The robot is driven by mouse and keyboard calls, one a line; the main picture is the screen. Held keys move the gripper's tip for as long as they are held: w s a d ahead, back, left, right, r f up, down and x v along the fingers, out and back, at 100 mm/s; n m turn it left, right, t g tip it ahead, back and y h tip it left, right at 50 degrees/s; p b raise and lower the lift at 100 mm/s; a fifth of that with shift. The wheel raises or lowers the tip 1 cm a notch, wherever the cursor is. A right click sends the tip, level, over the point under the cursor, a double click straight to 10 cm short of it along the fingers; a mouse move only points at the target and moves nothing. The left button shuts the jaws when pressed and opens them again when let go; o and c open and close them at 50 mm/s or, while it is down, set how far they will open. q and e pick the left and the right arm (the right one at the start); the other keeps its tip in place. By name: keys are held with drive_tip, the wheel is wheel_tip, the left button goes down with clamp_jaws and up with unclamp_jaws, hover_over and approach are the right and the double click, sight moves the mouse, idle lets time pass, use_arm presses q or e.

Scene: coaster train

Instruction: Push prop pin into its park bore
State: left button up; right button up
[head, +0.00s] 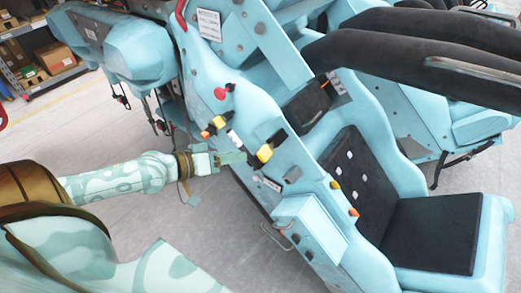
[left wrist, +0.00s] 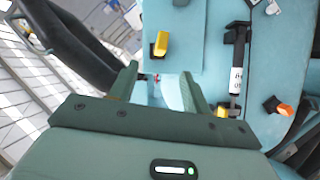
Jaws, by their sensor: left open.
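My left gripper (head: 236,157) is close to the light-blue side panel of the coaster car (head: 240,60), just left of a yellow-and-black handle (head: 265,152). In the left wrist view the gripper (left wrist: 160,74) is open, with bare blue panel and a small red spot between its fingers. A yellow block (left wrist: 160,44) stands just beyond the fingertips. A white labelled cylinder with black ends (left wrist: 237,78) lies right of the fingers. I cannot tell which small part is the prop pin or where its park bore is. My right gripper is not in view.
A second yellow handle (head: 218,123) and a red knob (head: 221,93) stick out above the gripper. An orange-tipped black fitting (left wrist: 282,109) is at right in the wrist view. A black seat (head: 430,230) is at right. Grey floor (head: 90,130) is clear at left.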

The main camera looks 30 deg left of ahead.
sight(259, 151)
use_arm(q)
drive_tip(key=x, duration=0.9)
drive_tip(key=shift+w+d+f, duration=0.1)
drive_tip(key=shift+w+f, duration=0.1)
drive_tip(key=shift+w, duration=0.15)
clamp_jaws()
